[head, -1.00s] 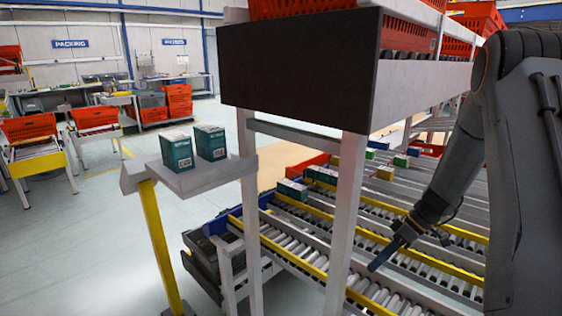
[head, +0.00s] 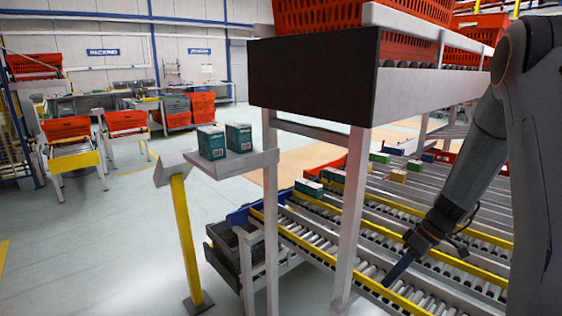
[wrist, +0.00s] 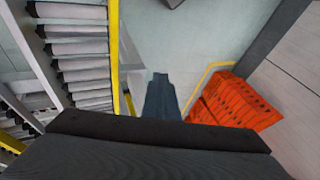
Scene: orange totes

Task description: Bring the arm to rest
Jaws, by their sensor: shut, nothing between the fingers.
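My gripper (head: 398,270) hangs at the end of my arm on the right of the head view, pointing down and to the left above the roller lanes (head: 325,243). Its blue-grey fingers are shut with nothing held between them. In the wrist view the closed fingers (wrist: 160,97) point away from the dark wrist body, with floor beyond them. Rollers show to their left and a stack of orange totes (wrist: 236,103) to their right. I cannot tell how high the fingertips are above the rollers.
Two teal boxes (head: 225,140) stand on a small grey shelf (head: 232,164) with a yellow post. An upper rack (head: 312,70) with orange totes stands close in front, its white legs beside the lanes. Several small boxes lie on the lanes. Open floor (head: 110,230) lies left.

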